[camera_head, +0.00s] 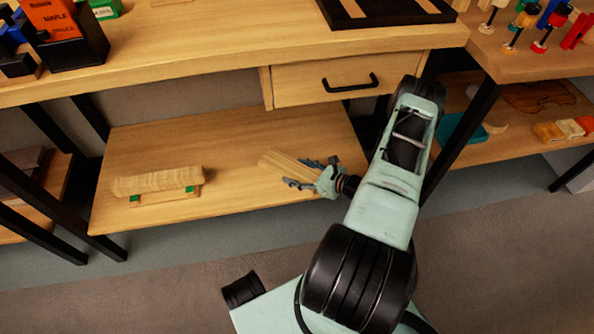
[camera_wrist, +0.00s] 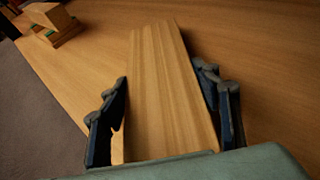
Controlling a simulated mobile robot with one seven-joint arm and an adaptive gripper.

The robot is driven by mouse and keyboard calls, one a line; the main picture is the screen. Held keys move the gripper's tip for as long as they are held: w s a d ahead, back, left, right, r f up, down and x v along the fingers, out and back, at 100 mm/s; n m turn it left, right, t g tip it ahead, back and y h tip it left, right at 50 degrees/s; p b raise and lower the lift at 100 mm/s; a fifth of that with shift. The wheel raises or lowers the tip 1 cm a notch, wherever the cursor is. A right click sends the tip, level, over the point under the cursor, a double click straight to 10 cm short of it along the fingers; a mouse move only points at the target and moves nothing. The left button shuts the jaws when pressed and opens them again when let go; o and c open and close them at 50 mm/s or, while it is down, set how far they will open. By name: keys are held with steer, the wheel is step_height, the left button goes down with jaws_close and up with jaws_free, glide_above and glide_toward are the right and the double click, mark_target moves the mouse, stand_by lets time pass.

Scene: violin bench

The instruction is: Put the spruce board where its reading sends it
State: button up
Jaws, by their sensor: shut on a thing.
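My gripper (camera_head: 312,174) is shut on a pale wooden board (camera_head: 280,162) above the low shelf under the bench. In the wrist view the board (camera_wrist: 162,85) lies lengthwise between the fingers of my gripper (camera_wrist: 165,110) and points away from me. I cannot tell how far it is from the shelf. A ridged wooden piece (camera_head: 157,181) lies on a small support with green pads, at the left of the shelf. No reading or display can be made out.
The low shelf (camera_head: 235,135) is bare between the two wooden pieces. A drawer (camera_head: 310,84) with a black handle hangs above it. Black bench legs (camera_head: 99,220) stand at the left. On the bench top are a black holder (camera_head: 85,48) with an orange MAPLE block and a dark frame (camera_head: 350,20).

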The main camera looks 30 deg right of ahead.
steer(key=o, duration=1.6)
steer(key=shift+c, duration=0.2)
steer(key=v, duration=1.2)
